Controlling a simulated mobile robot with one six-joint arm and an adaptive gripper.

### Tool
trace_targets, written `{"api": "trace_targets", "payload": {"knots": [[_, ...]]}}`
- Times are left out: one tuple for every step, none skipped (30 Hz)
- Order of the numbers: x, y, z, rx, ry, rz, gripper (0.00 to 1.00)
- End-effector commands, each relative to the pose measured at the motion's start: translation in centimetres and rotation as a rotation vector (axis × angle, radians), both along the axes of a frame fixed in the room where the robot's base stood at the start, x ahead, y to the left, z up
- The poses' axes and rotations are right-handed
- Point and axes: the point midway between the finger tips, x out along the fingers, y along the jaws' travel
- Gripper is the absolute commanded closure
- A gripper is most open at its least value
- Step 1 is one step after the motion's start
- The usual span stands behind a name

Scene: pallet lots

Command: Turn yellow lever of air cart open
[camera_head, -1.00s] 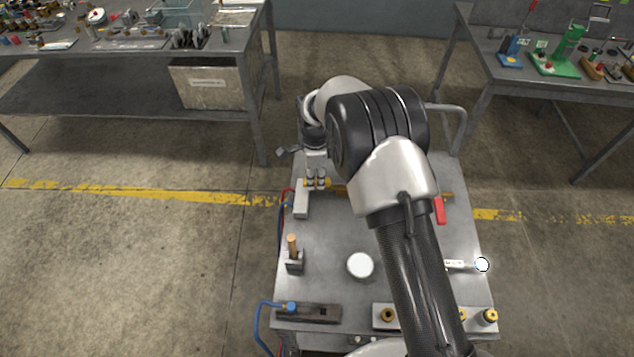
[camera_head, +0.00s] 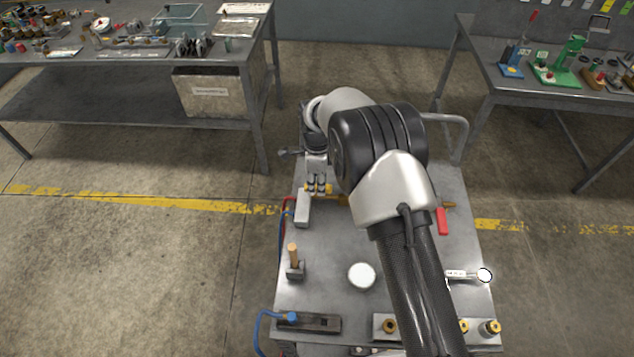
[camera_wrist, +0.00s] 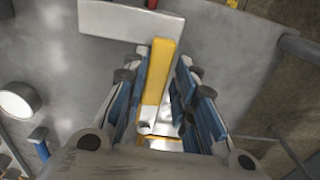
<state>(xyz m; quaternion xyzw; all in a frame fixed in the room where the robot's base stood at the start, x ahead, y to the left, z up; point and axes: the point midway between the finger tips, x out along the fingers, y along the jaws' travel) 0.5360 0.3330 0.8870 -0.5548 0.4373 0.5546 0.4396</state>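The yellow lever (camera_wrist: 160,70) stands between the two fingers of my gripper (camera_wrist: 160,95) in the wrist view. The left finger is close along the lever, and a narrow gap shows between the lever and the right finger. Firm contact on both sides does not show. In the head view my gripper (camera_head: 318,187) is low over the far left part of the air cart (camera_head: 320,240), and some yellow shows at its fingers. My arm hides much of the lever and its valve there.
A red lever (camera_head: 441,222) is on the cart's right side. A pale block (camera_head: 302,208) stands near my gripper, also in the wrist view (camera_wrist: 115,20). A white round part (camera_head: 362,276), a wooden-handled part (camera_head: 293,258) and a gauge (camera_head: 484,275) stand nearer. Workbenches stand behind.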

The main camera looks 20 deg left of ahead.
Motion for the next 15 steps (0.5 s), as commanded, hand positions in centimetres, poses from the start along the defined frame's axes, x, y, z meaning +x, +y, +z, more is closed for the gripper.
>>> {"api": "trace_targets", "payload": {"knots": [[0.00,-0.01,0.01,0.000,0.000,0.001,0.69],[-0.01,-0.01,0.00,0.000,0.000,0.002,0.67],[-0.03,-0.02,-0.01,-0.001,0.001,0.002,0.64],[-0.04,-0.02,-0.01,-0.001,0.001,0.003,0.62],[-0.05,-0.02,-0.02,-0.001,0.001,0.003,0.60],[-0.06,-0.02,-0.03,-0.001,0.001,0.003,0.60],[-0.06,-0.02,-0.03,-0.001,0.002,0.004,0.60],[-0.07,-0.03,-0.03,-0.001,0.002,0.004,0.60],[-0.08,-0.03,-0.04,-0.001,0.002,0.004,0.60],[-0.08,-0.03,-0.04,-0.001,0.002,0.004,0.60],[-0.09,-0.03,-0.04,-0.002,0.001,0.005,0.60],[-0.09,-0.03,-0.05,-0.002,0.001,0.005,0.60],[-0.09,-0.03,-0.04,-0.002,0.001,0.005,0.60],[-0.09,-0.03,0.01,-0.002,0.001,0.005,0.60],[-0.08,-0.03,0.15,-0.002,0.001,0.005,0.60]]}}
